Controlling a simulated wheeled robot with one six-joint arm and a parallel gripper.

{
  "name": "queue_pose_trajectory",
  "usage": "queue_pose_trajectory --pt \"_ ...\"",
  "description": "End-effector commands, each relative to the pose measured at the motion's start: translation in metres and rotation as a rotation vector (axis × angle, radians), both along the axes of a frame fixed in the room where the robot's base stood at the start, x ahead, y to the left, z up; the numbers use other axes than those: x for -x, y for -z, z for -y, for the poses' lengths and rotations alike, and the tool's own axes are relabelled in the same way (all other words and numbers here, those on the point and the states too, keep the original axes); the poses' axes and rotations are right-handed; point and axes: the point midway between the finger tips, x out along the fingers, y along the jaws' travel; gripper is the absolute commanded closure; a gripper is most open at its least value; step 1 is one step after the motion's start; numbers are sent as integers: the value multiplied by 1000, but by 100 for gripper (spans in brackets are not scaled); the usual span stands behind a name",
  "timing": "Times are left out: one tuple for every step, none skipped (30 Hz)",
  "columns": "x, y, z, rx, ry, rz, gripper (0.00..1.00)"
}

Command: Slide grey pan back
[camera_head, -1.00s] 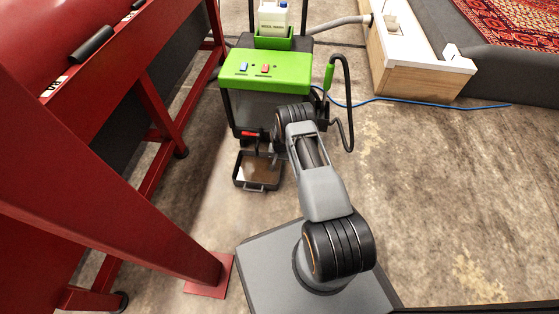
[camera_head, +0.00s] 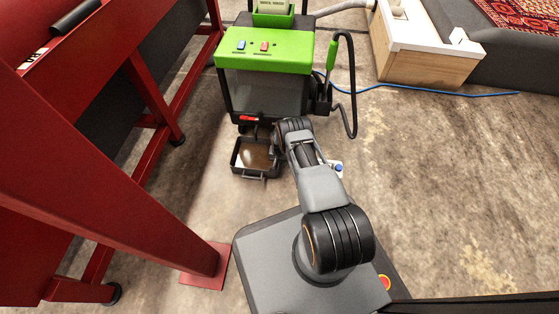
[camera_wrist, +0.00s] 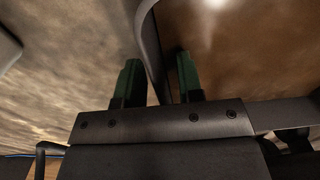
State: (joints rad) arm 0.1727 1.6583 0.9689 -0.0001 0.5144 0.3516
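The grey pan (camera_head: 236,163), a shallow dark tray holding brown liquid, lies on the floor in front of the green-topped machine (camera_head: 262,90). Its front side carries a handle. In the wrist view the pan's wall (camera_wrist: 152,40) runs between the two green fingers of my gripper (camera_wrist: 158,82), with the brown liquid on the right and bare floor on the left. The fingers stand apart, with gaps beside the wall, and look open around it. In the head view my arm hides the gripper at the pan's right side.
A red steel frame (camera_head: 120,215) stands close on the left, its foot plate on the floor. A small white and blue thing (camera_head: 338,169) shows just right of my arm. The floor further right is clear.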

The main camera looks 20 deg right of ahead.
Motion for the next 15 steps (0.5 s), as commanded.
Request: queue_pose_trajectory --pt "0 3 0 -1 0 -1 66" --pt "0 3 0 -1 0 -1 66" --pt "0 4 0 -1 0 -1 66" --pt "0 4 0 0 0 0 66" --pt "0 4 0 0 0 0 66" --pt "0 4 0 0 0 0 66" --pt "0 4 0 0 0 0 66" --pt "0 4 0 0 0 0 66" --pt "0 4 0 0 0 0 66" --pt "0 3 0 0 0 0 66" --pt "0 3 0 0 0 0 66" --pt "0 3 0 0 0 0 66" --pt "0 3 0 0 0 0 68" --pt "0 3 0 0 0 0 71" --pt "0 3 0 0 0 0 75"
